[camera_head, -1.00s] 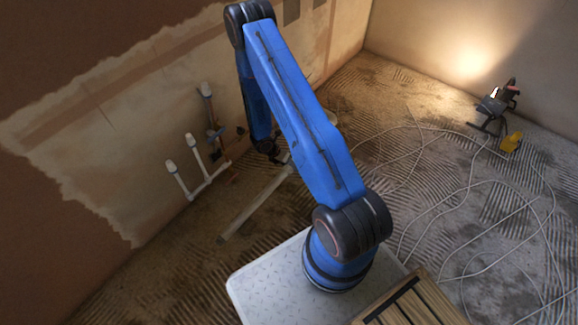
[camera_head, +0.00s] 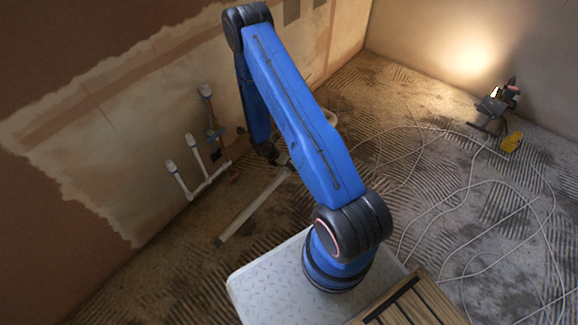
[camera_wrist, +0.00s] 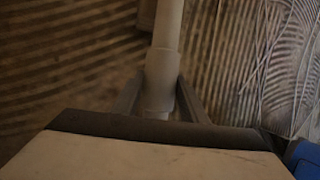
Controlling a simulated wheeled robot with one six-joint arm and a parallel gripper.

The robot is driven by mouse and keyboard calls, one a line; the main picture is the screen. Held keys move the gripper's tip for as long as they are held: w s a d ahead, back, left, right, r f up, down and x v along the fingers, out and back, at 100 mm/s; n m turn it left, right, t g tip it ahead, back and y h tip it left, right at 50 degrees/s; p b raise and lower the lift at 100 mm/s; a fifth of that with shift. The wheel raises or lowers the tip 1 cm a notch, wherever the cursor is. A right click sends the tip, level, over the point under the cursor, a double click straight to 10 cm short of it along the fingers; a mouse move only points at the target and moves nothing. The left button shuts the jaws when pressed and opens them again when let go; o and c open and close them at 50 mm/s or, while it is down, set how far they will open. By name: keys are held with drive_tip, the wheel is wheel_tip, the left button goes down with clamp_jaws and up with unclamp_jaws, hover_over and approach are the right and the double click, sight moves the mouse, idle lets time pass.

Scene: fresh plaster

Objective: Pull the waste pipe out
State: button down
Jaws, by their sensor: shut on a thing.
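The waste pipe (camera_head: 250,209) is a long pale grey tube, low over the ribbed floor, slanting from lower left up towards my gripper (camera_head: 277,160). My blue arm hides its far end and part of the gripper in the head view. In the wrist view the pipe (camera_wrist: 167,35) runs down from the top, with a wider collar (camera_wrist: 160,75) between the two fingers. My gripper (camera_wrist: 159,92) is shut on the pipe there. I cannot tell whether the hidden end sits in a fitting.
White capped pipes (camera_head: 192,150) stand at the plastered wall on the left, beside another upright pipe with a blue part (camera_head: 211,120). Loose white cable (camera_head: 445,200) crosses the floor on the right. A work lamp (camera_head: 494,104) and a yellow object (camera_head: 511,142) stand far right.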

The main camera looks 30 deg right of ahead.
sight(282, 172)
drive_tip(key=shift+s+a, duration=0.35)
drive_tip(key=shift+a, duration=0.5)
drive_tip(key=shift+s+a, duration=0.3)
drive_tip(key=shift+a, duration=0.55)
drive_tip(key=c, duration=1.1)
unclamp_jaws()
drive_tip(key=shift+a, duration=0.15)
drive_tip(key=v, duration=1.7)
drive_tip(key=shift+a+r, duration=0.1)
drive_tip(key=shift+r, duration=0.1)
